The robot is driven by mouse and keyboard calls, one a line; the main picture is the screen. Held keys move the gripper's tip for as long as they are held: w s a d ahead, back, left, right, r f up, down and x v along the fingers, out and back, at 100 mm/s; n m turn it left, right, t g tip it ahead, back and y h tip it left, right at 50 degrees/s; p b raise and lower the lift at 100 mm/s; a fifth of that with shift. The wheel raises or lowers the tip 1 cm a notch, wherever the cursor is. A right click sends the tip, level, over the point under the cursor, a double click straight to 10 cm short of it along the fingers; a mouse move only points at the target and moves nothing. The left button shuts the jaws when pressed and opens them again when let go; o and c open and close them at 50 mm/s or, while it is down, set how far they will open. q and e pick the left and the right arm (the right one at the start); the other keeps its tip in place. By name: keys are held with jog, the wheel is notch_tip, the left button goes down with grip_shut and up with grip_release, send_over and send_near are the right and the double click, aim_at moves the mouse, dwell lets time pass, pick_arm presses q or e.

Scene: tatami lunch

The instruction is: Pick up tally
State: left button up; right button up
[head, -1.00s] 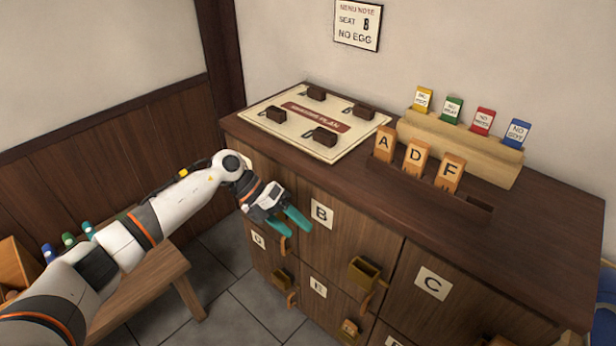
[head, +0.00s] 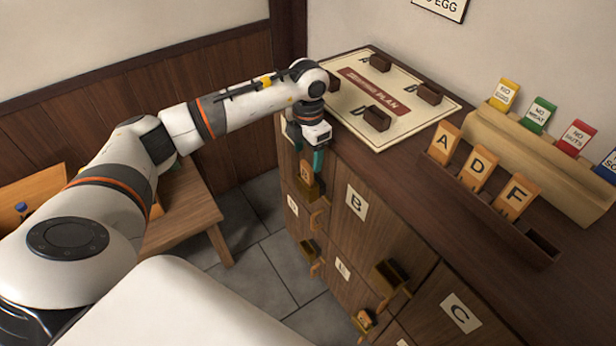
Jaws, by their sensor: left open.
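My left gripper (head: 307,154) is open and points down at the left front edge of the cabinet. A small orange wooden tally (head: 306,172) stands in a brass holder (head: 310,190) on the cabinet front, just below and between the teal fingertips. I cannot tell whether the fingers touch it. Three more wooden tallies, A (head: 443,143), D (head: 479,168) and F (head: 516,196), stand in a dark rack on the cabinet top. Another small tally (head: 365,318) sits in a lower holder. My right gripper is not in view.
The cabinet front has lettered doors with handles and an empty-looking brass holder (head: 391,278). A seating plan board (head: 400,127) with dark blocks lies on top. A wooden stand (head: 540,155) holds coloured cards. A low wooden bench (head: 190,215) stands at left.

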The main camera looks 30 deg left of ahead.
aim_at(307, 165)
pick_arm(q)
notch_tip(307, 165, down, 5)
jog(key=shift+s+f+p, duration=0.1)
jog(key=shift+p, duration=0.5)
jog(key=shift+c, duration=0.5)
jog(key=c, duration=1)
jog(key=shift+o, duration=0.2)
